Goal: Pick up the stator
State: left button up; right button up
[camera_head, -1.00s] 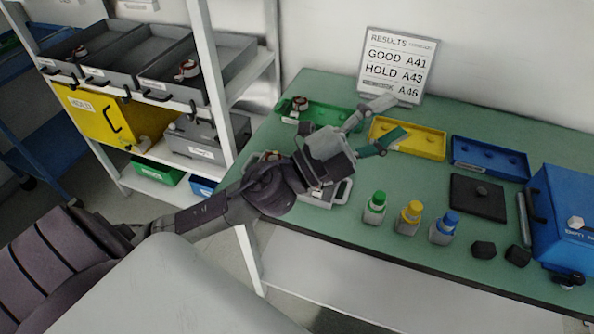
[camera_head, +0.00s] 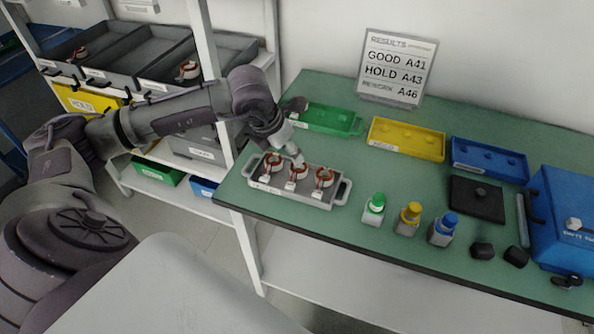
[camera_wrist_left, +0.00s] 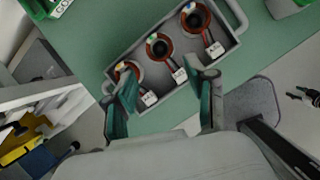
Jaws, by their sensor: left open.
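A grey tray (camera_head: 262,184) with handles stands at the table's near left and holds three stators, each a copper-red ring with a white tag. They are a left stator (camera_head: 273,163), a middle stator (camera_head: 297,172) and a right stator (camera_head: 323,178). My left gripper (camera_head: 298,157) is above the tray, near the left and middle stators. In the left wrist view, my open left gripper (camera_wrist_left: 166,100) has two teal-padded fingers with nothing between them. Beyond them lie the tray (camera_wrist_left: 236,12) and its stators, one partly behind a finger. My right gripper is out of view.
Green (camera_head: 335,119), yellow (camera_head: 407,139) and blue (camera_head: 489,160) trays line the back. Green-, yellow- and blue-capped bottles (camera_head: 409,220) stand right of the grey tray. A results sign (camera_head: 396,65) stands behind. A shelf post (camera_head: 213,80) stands left of the table.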

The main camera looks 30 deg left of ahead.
aim_at(295, 176)
pick_arm(q)
jog(key=x, duration=0.3)
jog(key=shift+w+f, duration=0.15)
jog(key=shift+f, duration=0.1)
jog(key=shift+w+d+f+p, duration=0.1)
jog(key=shift+w+f+p, duration=0.1)
jog(key=shift+f+p, duration=0.3)
jog(key=p+x, duration=0.1)
jog(key=x, duration=0.3)
jog(key=shift+w+f, duration=0.15)
jog(key=shift+f, duration=0.05)
jog(key=c, duration=0.9)
